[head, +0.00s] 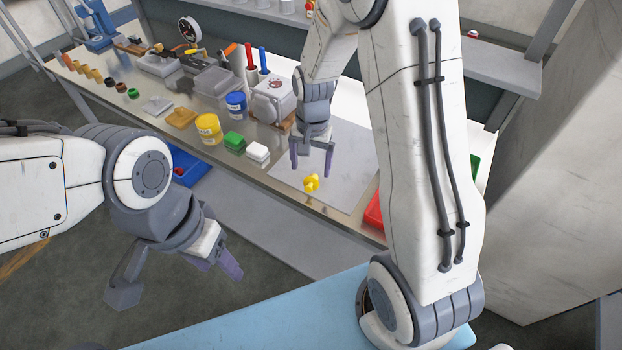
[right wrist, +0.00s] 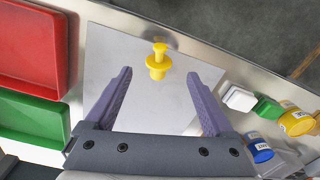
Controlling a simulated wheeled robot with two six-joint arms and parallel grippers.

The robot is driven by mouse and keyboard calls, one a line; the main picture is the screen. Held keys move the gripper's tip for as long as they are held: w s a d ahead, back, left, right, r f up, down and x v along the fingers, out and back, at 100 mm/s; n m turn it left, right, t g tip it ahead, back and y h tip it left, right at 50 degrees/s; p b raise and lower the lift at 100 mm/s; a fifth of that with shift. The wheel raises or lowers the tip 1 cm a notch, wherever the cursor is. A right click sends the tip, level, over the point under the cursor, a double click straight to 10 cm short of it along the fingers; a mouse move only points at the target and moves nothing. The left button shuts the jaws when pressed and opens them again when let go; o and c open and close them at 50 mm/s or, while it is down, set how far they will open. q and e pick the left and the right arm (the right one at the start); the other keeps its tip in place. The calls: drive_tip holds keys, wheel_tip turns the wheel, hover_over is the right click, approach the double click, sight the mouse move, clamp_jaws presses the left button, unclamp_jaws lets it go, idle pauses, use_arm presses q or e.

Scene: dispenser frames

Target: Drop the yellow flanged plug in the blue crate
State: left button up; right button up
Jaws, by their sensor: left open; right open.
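The yellow flanged plug (head: 311,183) lies on a pale grey mat (head: 345,190) on the bench. My right gripper (head: 311,164) is open just above and behind it in the head view, empty. In the right wrist view the plug (right wrist: 157,66) shows between and slightly beyond the open fingertips (right wrist: 159,76), not visibly touched. A blue crate (head: 203,176), partly hidden behind my left arm, sits low by the bench's front side, with something red at its left. My left gripper (head: 217,265) is open and empty, in front of the bench at lower left.
A red tray (right wrist: 32,45) and a green tray (right wrist: 35,117) stand beside the mat. A white block (head: 258,152), green block (head: 234,141), yellow jar (head: 208,130) and blue jar (head: 236,105) stand left of it. Several tools and containers crowd the bench farther left.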

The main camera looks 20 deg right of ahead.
sight(311, 182)
drive_tip(key=shift+f+p, duration=0.6)
drive_tip(key=shift+f, duration=2.6)
clamp_jaws()
drive_tip(key=shift+r, duration=0.1)
